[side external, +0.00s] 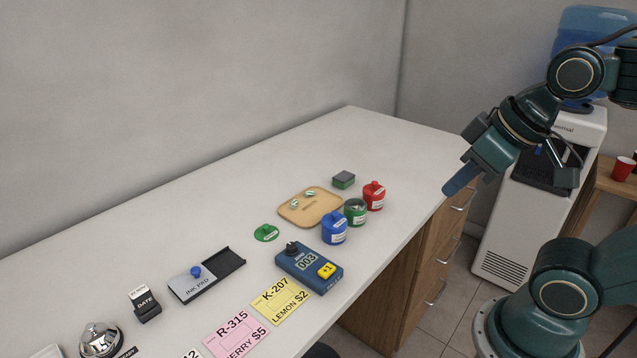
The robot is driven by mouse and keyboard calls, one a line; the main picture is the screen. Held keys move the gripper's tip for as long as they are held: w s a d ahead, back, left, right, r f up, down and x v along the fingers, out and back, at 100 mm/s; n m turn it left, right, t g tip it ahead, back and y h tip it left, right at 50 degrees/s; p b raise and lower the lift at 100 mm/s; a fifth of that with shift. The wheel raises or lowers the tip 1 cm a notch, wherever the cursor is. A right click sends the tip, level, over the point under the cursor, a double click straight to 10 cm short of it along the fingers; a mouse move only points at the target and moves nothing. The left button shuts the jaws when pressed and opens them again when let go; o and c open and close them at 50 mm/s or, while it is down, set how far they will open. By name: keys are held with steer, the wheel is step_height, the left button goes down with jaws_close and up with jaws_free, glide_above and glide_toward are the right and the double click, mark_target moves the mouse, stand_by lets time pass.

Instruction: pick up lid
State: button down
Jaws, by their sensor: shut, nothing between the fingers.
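A round green lid (266,233) lies flat on the white counter, left of the wooden tray. It has a small knob and a white label. A green jar (355,211) stands open at the top, between the blue jar (334,228) and the red jar (374,195), which both have lids on. My gripper (458,186) is shut and empty. It hangs in the air at the right, by the counter's edge, well away from the lid.
A wooden tray (290,214) with small wrapped pieces and a green-grey block (344,180) lie near the jars. A blue counter device (310,268) sits in front of the lid. Ink pad (206,276), date stamp (145,303), bell (101,339) and price cards (237,333) are nearer. The back left is clear.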

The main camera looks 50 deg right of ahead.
steer(key=c, duration=2.1)
jaws_free()
steer(key=o, duration=0.8)
steer(key=w+a+r+m+g+y, duration=0.15)
steer(key=w+m, duration=0.35)
steer(key=w, duration=0.5)
steer(key=w+a+r+m+g+h, duration=0.15)
steer(key=w+m, duration=0.25)
steer(key=w, duration=0.7)
steer(key=w+f+m+g+y, duration=0.1)
steer(key=w+f+m+g, duration=0.1)
steer(key=w+f+m, duration=0.7)
steer(key=w+f, duration=0.4)
steer(key=w, duration=0.4)
steer(key=shift+w+a+f+g, duration=0.15)
steer(key=shift+w+f+g, duration=0.15)
steer(key=shift+w+f, duration=0.1)
